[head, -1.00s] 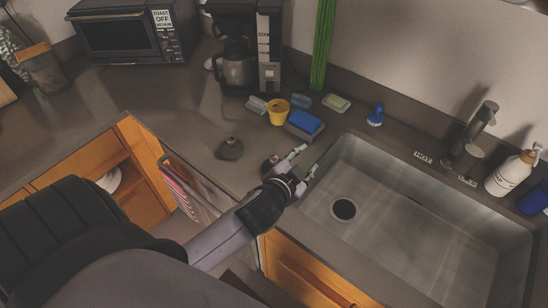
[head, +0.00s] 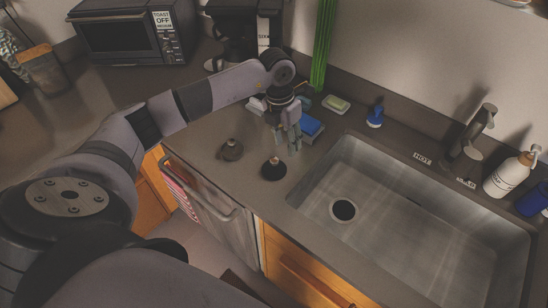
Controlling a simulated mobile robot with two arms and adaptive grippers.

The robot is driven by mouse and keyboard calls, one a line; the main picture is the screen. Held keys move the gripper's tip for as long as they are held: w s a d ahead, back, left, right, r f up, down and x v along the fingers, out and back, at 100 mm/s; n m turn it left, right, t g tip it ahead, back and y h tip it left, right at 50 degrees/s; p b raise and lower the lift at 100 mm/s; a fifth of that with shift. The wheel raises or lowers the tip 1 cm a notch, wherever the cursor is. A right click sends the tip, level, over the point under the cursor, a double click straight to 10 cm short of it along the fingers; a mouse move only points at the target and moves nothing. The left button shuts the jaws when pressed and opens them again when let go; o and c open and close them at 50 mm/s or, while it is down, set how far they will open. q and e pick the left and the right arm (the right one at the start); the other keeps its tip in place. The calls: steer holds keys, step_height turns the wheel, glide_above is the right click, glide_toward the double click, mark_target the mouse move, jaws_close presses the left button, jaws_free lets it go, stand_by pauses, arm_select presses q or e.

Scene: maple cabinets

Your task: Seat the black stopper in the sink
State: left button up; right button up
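The black stopper (head: 273,171) stands upright on the counter, just left of the sink's left rim. The grey sink (head: 420,222) is at the right, with a dark round drain hole (head: 343,210) open in its floor. My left gripper (head: 287,150) points down just behind and slightly right of the black stopper in the picture. Its fingers look apart with nothing between them. I cannot tell its exact height above the counter. My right gripper is not in view.
A second, grey-brown stopper-like piece (head: 231,150) stands left of the black one. A blue sponge (head: 310,127), a green-and-white sponge (head: 336,104) and a blue item (head: 376,117) sit behind the sink. The faucet (head: 470,137) and soap bottle (head: 511,174) stand at right.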

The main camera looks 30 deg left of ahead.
mark_target(274, 160)
arm_select(q)
steer(key=shift+y, duration=0.8)
steer(key=a+f+b, duration=0.1)
steer(key=f+b, duration=0.1)
steer(key=f, duration=0.1)
steer(key=a+f+b, duration=0.1)
steer(key=f+b, duration=0.1)
steer(key=f, duration=0.1)
steer(key=a+f+b, duration=0.1)
steer(key=f+b, duration=0.1)
steer(key=f, duration=0.1)
steer(key=shift+s+a+b, duration=0.15)
steer(key=shift+a+b, duration=0.15)
jaws_close()
step_height(274, 160, up, 7)
steer(key=p, duration=0.4)
steer(key=shift+r, duration=0.15)
steer(key=shift+n, duration=0.3)
